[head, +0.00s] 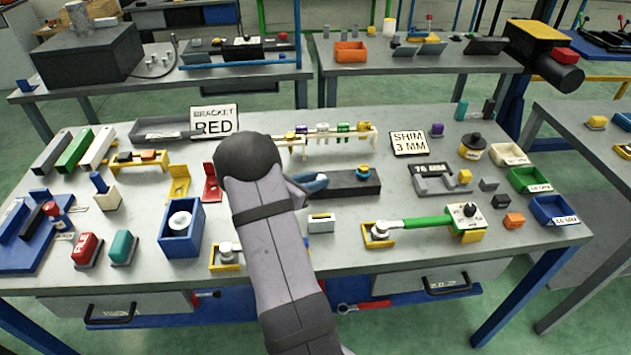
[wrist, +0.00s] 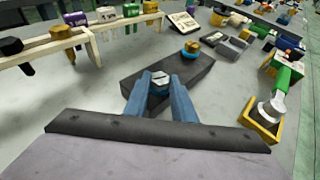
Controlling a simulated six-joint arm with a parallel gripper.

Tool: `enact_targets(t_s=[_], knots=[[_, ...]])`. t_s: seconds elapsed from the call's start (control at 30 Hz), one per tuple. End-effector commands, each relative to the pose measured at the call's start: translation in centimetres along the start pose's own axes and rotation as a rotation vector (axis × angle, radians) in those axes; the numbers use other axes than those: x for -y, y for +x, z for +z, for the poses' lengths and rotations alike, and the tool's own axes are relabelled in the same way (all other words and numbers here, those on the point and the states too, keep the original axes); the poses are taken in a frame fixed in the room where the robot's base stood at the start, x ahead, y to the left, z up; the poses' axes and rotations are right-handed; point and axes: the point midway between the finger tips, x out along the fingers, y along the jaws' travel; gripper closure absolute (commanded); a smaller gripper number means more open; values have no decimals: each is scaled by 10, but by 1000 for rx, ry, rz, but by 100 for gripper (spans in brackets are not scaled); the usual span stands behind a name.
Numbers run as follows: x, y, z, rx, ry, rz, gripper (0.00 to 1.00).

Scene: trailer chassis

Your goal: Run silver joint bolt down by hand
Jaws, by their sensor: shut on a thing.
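The silver joint bolt (wrist: 158,79) shows its hex head between the two blue fingers of my gripper (wrist: 160,88) in the wrist view. My gripper is shut on it, over the near end of the dark grey joint block (wrist: 204,76). The bolt's shank is hidden, so I cannot tell how deep it sits. In the head view the block (head: 347,191) lies on the table, partly behind my gripper (head: 319,182).
A cream rack (head: 366,138) with several coloured bolts stands behind the block. A green-handled wrench (head: 425,223) lies to the right in yellow rests.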

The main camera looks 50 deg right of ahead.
Motion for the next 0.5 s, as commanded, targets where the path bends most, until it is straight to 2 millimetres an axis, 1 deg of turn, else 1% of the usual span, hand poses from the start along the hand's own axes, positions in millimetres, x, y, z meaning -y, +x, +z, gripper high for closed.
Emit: enact_targets(t_s=[0.03, 0.5], knots=[[-3, 0, 0, 2, 14, -24, 99], [-11, 2, -1, 1, 140, -332, 99]])
